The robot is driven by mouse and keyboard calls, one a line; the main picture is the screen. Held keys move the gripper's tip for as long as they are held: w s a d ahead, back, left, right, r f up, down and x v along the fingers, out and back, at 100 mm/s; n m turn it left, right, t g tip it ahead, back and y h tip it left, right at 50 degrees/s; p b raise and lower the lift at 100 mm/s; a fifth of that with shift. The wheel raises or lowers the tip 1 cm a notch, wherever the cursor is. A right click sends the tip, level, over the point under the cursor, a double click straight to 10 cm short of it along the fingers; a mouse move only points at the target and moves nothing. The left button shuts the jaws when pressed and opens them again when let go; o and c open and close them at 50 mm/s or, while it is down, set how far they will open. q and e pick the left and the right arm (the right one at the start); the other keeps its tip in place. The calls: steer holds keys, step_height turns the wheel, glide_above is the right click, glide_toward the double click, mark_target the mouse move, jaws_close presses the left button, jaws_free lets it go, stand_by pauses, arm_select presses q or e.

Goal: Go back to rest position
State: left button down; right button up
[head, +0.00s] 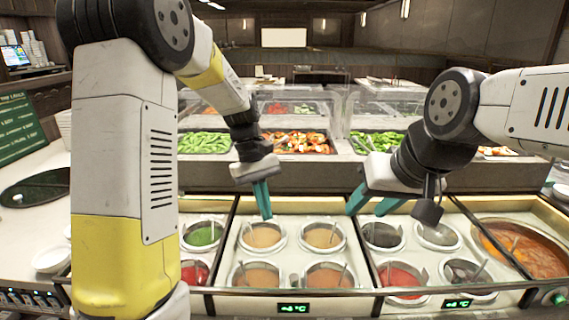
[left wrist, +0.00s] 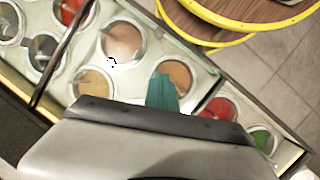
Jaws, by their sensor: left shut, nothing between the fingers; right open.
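My left gripper (head: 262,199) has teal fingers pressed together with nothing between them. It points down above the back row of sauce wells, near a well of tan sauce (head: 262,236). In the left wrist view the shut teal fingers (left wrist: 162,92) show over the wells, close to a tan well (left wrist: 174,75). My right gripper (head: 369,203) has its two teal fingers apart and empty. It hangs above the counter between the tan well (head: 324,236) and the dark well (head: 383,236). Both arms are raised in front of the counter.
Wells of green (head: 202,235) and red sauce (head: 402,278) flank the tan ones, several with ladles standing in them. A large pan of orange stew (head: 525,250) is at the right. Behind are vegetable trays (head: 205,143) under clear guards. A white bowl (head: 52,259) sits at the left.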

arm_select(q)
steer(key=s+a+r+m+t, duration=0.2)
steer(key=s+a+r+t, duration=0.2)
steer(key=s, duration=0.3)
steer(key=s+a+r+m+t, duration=0.3)
steer(key=s+a+r+t, duration=0.1)
steer(key=s+r, duration=0.3)
steer(key=shift+s+a+r+t, duration=0.25)
steer(key=shift+s+t, duration=0.35)
steer(key=shift+s, duration=0.05)
stand_by(0.6)
